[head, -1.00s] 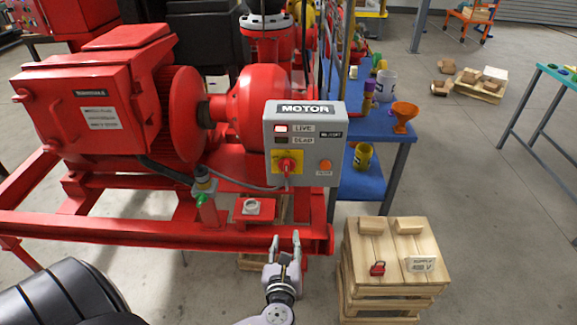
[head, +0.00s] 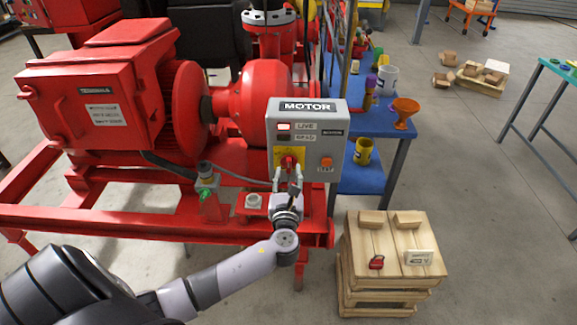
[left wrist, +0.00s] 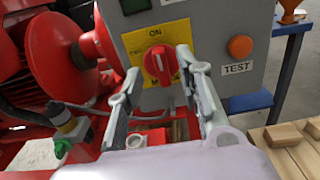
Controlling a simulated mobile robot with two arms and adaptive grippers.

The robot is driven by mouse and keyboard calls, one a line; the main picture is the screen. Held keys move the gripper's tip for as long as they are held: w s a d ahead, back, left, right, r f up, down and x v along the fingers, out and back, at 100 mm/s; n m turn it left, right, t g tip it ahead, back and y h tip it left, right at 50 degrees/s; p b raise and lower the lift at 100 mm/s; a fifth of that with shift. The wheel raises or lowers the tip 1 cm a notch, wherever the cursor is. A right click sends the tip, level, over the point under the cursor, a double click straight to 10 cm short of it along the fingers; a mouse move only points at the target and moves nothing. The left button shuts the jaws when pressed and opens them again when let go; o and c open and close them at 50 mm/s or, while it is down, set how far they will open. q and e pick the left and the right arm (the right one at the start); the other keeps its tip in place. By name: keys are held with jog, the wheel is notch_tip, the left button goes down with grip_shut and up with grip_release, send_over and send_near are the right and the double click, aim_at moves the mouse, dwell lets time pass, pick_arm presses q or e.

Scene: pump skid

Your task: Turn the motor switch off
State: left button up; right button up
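The grey motor box (head: 337,152) is labelled MOTOR and stands at the skid's right end. Its red rotary switch (left wrist: 157,63) sits on a yellow plate (left wrist: 130,41) with ON at the top. The switch's pale mark looks roughly upright, towards ON. The LIVE lamp (head: 283,127) looks bright and the lamp below it (head: 283,137) dark. My left gripper (head: 287,178) is open in front of the switch. In the left wrist view its fingers stand either side of the knob; I cannot tell whether they touch it. My right gripper is not in view.
An orange TEST button (left wrist: 240,46) is right of the switch. A grey cable and a green-based fitting (head: 206,182) are at the left. A wooden crate (head: 392,275) with a red padlock (head: 376,262) stands at the lower right. A blue bench (head: 375,180) is behind the box.

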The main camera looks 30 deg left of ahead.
aim_at(289, 165)
pick_arm(q)
jog(key=shift+x, duration=1.65)
grip_shut()
